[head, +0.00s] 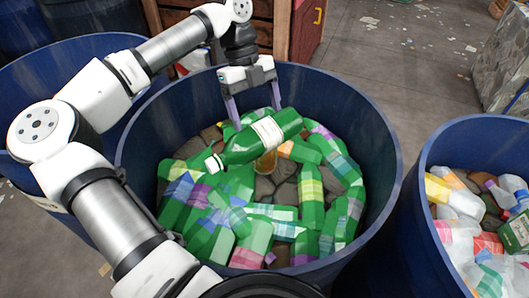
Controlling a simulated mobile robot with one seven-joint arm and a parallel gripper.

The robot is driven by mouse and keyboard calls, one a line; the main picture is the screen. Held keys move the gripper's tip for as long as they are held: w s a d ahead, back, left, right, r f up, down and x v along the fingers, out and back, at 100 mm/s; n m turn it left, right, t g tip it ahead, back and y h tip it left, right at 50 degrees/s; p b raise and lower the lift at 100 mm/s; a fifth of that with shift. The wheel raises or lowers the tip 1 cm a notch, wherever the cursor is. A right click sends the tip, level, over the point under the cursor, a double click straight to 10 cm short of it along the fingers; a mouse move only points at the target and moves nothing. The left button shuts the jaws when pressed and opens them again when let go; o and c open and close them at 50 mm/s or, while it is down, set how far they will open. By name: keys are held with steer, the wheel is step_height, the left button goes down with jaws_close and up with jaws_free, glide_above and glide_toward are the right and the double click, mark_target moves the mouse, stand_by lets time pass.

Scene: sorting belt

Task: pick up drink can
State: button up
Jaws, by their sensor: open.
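My gripper (256,116) hangs over the blue barrel in the middle, its two purple-grey fingers apart and pointing down. A green bottle (243,148) with a white cap and pale label lies tilted on top of the pile, right at the fingertips. I cannot tell whether the fingers touch it. A small amber-brown object (267,163) shows partly from under this bottle; its shape is mostly hidden, so I cannot tell whether it is a can. No drink can is clearly recognisable.
The middle blue barrel (385,190) holds several green bottles over brown, stone-like lumps. Another blue barrel (430,165) at right holds mixed pale containers. A third blue barrel (60,62) stands behind my arm at left. Floor with scattered scraps is open at upper right.

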steer(key=shift+w+p+x, duration=0.15)
steer(key=shift+p+x, duration=0.15)
steer(key=shift+x, duration=1.05)
steer(key=shift+w+p+x, duration=0.2)
steer(key=shift+p+x, duration=0.1)
steer(key=shift+x, duration=1.1)
steer(key=c, duration=1.3)
